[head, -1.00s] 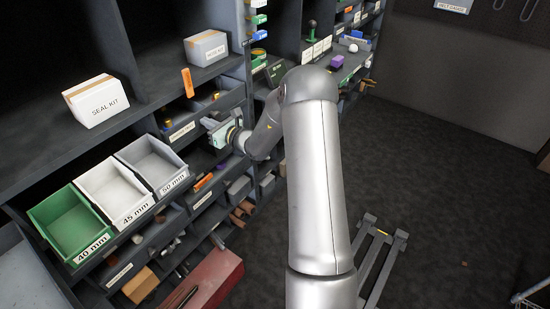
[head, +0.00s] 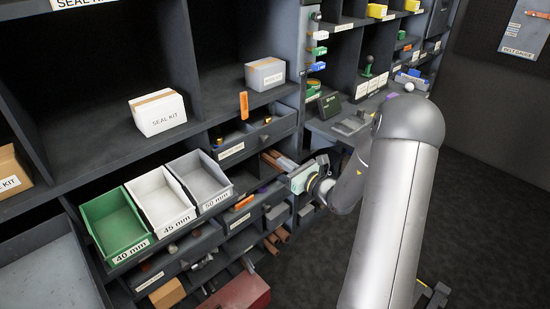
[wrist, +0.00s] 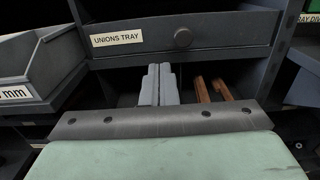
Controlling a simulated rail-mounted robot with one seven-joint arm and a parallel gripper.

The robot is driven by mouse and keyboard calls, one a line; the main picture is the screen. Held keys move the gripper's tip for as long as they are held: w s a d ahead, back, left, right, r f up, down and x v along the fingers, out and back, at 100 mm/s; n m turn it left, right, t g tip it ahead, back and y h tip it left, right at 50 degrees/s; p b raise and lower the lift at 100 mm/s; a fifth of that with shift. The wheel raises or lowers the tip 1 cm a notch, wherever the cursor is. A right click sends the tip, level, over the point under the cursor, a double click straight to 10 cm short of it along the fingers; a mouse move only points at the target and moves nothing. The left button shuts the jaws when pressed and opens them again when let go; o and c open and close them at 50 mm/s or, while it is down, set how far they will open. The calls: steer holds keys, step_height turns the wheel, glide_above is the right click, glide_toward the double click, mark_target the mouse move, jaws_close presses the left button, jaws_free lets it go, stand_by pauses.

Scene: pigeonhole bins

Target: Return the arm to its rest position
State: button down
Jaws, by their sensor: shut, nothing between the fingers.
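My gripper (wrist: 160,85) shows in the wrist view with its two pale grey fingers together and nothing between them. It points at the shelving, below the front of a closed-looking drawer labelled UNIONS TRAY (wrist: 180,36). In the head view my arm reaches in from the lower right. The green-grey gripper body (head: 305,176) is in front of the shelf unit, right of the 50 mm bin; the fingertips are hard to make out there.
A green 40 mm bin (head: 112,222), a white 45 mm bin (head: 160,198) and a grey 50 mm bin (head: 200,180) stand left of my gripper. A seal kit box (head: 158,113) sits on the shelf above. Copper-coloured pieces (wrist: 222,90) lie beside the fingers. Dark floor at right looks open.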

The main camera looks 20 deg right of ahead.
steer(key=s+a+r+n+g+y+p, duration=0.2)
steer(key=s+a+r+n+g, duration=0.2)
steer(key=s+a+n+g, duration=0.5)
steer(key=s+a+r+n+g+y+p, duration=0.2)
steer(key=s+a+r+n+g+y, duration=0.15)
steer(key=s+a+n, duration=0.65)
steer(key=s+a+r+n+g+h+p, duration=0.25)
steer(key=s+n+g+h, duration=0.2)
steer(key=s, duration=0.25)
steer(key=s+d+r+n+h+p, duration=0.2)
steer(key=s+d+n+h, duration=0.5)
steer(key=n, duration=0.1)
steer(key=shift+s+t+h, duration=0.3)
steer(key=shift+t+h, duration=0.1)
